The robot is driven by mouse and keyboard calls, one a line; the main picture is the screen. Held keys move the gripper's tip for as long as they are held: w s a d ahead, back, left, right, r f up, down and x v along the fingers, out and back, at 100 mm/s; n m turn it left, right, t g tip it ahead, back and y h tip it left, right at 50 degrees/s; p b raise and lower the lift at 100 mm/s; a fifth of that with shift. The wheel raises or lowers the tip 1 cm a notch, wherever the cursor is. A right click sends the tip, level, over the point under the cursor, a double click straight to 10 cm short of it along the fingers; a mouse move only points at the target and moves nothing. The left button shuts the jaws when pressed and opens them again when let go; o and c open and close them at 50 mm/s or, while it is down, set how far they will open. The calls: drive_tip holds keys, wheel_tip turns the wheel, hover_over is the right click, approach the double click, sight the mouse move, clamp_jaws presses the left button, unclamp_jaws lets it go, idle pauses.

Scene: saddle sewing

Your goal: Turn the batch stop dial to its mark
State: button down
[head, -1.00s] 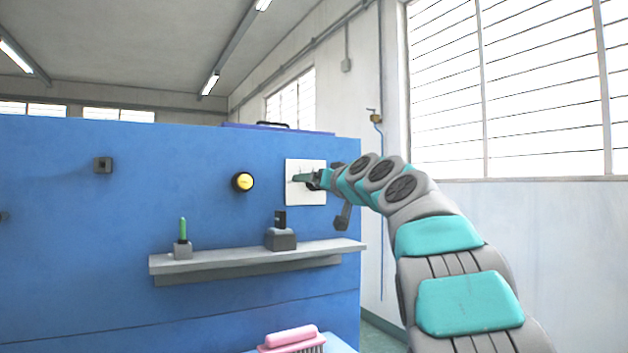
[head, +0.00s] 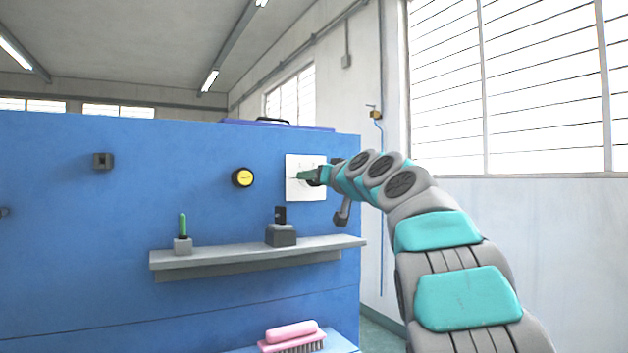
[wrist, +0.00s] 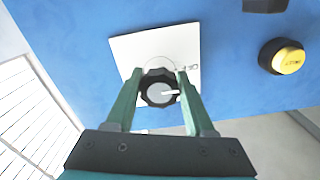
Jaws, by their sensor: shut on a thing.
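The batch stop dial (wrist: 158,92) is a round black knob with a grey face and a white pointer line. It sits on a white square plate (head: 305,162) on the blue panel; the plate also shows in the wrist view (wrist: 135,50). In the wrist view the pointer points to the right, and a small dark mark (wrist: 191,69) is printed on the plate to the upper right of the dial. My gripper (wrist: 160,85) has its two green fingers on either side of the dial, shut on it. In the head view my gripper (head: 308,176) hides the dial.
Below, a grey shelf (head: 210,262) carries a green stick in a holder (head: 183,235) and a dark block (head: 281,233). A pink brush (head: 292,336) lies lower down.

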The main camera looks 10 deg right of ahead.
drive_tip(key=shift+m, duration=0.3)
drive_tip(key=shift+a+r+m+p, duration=0.1)
drive_tip(key=shift+m+p, duration=0.35)
drive_tip(key=shift+m, duration=0.15)
drive_tip(key=shift+a+r+m+p, duration=0.1)
drive_tip(key=shift+m+p, duration=0.3)
drive_tip(key=shift+m, duration=0.2)
drive_tip(key=m+p, duration=0.1)
drive_tip(key=m, duration=0.1)
drive_tip(key=shift+m+p, duration=0.3)
drive_tip(key=m, duration=0.1)
drive_tip(key=m+p, duration=0.1)
drive_tip(key=m, duration=0.1)
drive_tip(key=shift+d+f+m, duration=0.15)
drive_tip(key=shift+m, duration=1.35)
drive_tip(key=shift+c, duration=1.3)
unclamp_jaws()
